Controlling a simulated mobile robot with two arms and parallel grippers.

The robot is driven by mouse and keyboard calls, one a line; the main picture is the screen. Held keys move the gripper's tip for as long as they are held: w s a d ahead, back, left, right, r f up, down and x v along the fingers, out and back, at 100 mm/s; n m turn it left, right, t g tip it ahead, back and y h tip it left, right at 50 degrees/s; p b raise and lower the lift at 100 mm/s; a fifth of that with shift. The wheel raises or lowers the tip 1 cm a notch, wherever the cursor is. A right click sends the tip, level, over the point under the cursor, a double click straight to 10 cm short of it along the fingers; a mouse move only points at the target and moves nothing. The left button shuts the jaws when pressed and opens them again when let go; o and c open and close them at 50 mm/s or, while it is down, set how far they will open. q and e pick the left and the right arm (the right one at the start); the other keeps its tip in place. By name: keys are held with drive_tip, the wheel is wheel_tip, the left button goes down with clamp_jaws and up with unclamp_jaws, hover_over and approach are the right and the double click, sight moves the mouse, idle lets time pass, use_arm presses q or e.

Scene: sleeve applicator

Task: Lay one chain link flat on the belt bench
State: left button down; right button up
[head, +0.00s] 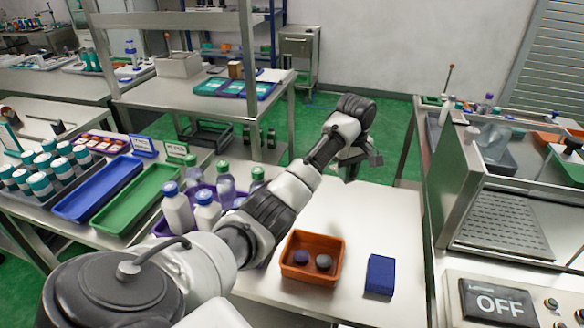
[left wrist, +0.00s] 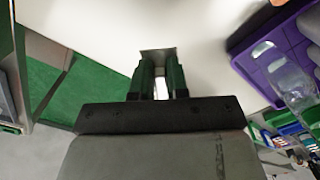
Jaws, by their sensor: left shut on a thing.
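My left gripper (head: 358,164) is over the far right part of the white bench top (head: 385,220) in the head view. In the left wrist view its two green-sided fingers (left wrist: 160,80) are shut on a small grey piece, the chain link (left wrist: 158,53), which shows at their tips. The fingers hide most of the link. The pale bench top lies behind it in the wrist view, and I cannot tell the gap between them. My right gripper is not in view.
An orange tray (head: 312,279) with two dark round pieces and a blue block (head: 380,275) stand on the near bench. A purple crate (left wrist: 262,50) of bottles stands left of them. A metal machine (head: 497,190) and an OFF panel (head: 499,305) are at right. Bench top is clear around the gripper.

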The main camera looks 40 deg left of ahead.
use_arm(q)
drive_tip(key=a+f, duration=0.2)
drive_tip(key=a, duration=0.2)
drive_tip(key=s+a+f, duration=0.1)
drive_tip(key=a+f, duration=0.2)
drive_tip(key=a, duration=0.1)
drive_tip(key=a+f, duration=0.3)
drive_tip(key=a, duration=0.1)
drive_tip(key=shift+s+f, duration=0.25)
drive_tip(key=shift+f, duration=2)
drive_tip(key=c, duration=1.1)
unclamp_jaws()
drive_tip(key=shift+f, duration=0.1)
wheel_tip(320, 180, up, 12)
drive_tip(key=shift+r+p, duration=0.15)
drive_tip(key=shift+p, duration=0.15)
